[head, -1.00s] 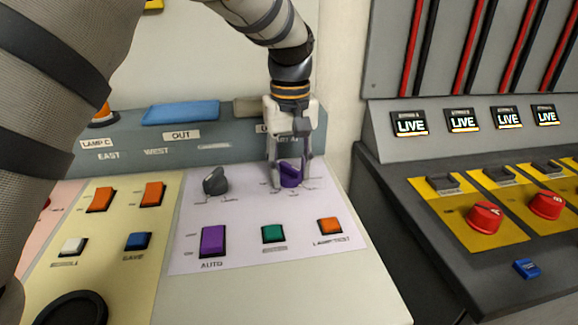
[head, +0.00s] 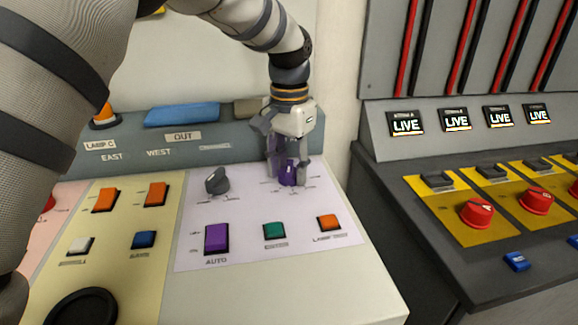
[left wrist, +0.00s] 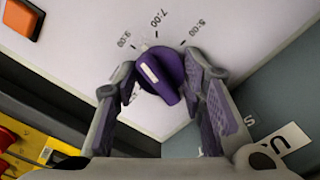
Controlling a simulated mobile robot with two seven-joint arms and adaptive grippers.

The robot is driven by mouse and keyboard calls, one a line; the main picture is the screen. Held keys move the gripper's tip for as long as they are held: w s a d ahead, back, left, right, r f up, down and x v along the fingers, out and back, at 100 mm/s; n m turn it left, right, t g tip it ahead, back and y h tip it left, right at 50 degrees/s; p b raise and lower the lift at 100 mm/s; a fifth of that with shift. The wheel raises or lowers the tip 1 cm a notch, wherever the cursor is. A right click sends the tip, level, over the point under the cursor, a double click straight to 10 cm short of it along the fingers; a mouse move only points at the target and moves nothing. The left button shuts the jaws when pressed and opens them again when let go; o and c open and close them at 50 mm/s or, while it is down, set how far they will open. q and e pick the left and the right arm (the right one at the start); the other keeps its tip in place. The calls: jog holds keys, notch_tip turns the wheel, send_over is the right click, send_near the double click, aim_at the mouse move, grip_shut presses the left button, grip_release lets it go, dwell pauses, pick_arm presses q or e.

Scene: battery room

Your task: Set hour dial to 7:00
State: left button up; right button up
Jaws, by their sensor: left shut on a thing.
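The hour dial is a purple knob (head: 287,174) at the upper right of the white-lilac panel. In the left wrist view the dial (left wrist: 164,78) has a white mark and printed hours around it, among them 9:00, 7:00 (left wrist: 161,19) and 5:00. The white mark seems to face up and left, between 9:00 and 7:00; the exact setting is hard to tell. My left gripper (head: 288,178) reaches down from above and is shut on the dial, one finger on each side. The fingers partly hide it in the head view. My right gripper is not in view.
A grey knob (head: 217,181), a purple AUTO switch (head: 216,238), a green button (head: 274,230) and an orange lamp button (head: 329,222) sit close by on the panel. A blue-grey ledge (head: 228,150) runs behind. A dark console with red knobs (head: 477,215) stands at right.

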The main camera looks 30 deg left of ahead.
aim_at(289, 165)
pick_arm(q)
jog(key=m, duration=0.5)
jog(key=shift+m, duration=0.4)
dwell(0.4)
jog(key=o, duration=1.2)
jog(key=shift+c, duration=0.2)
jog(key=shift+r, duration=0.1)
notch_tip(289, 165, up, 12)
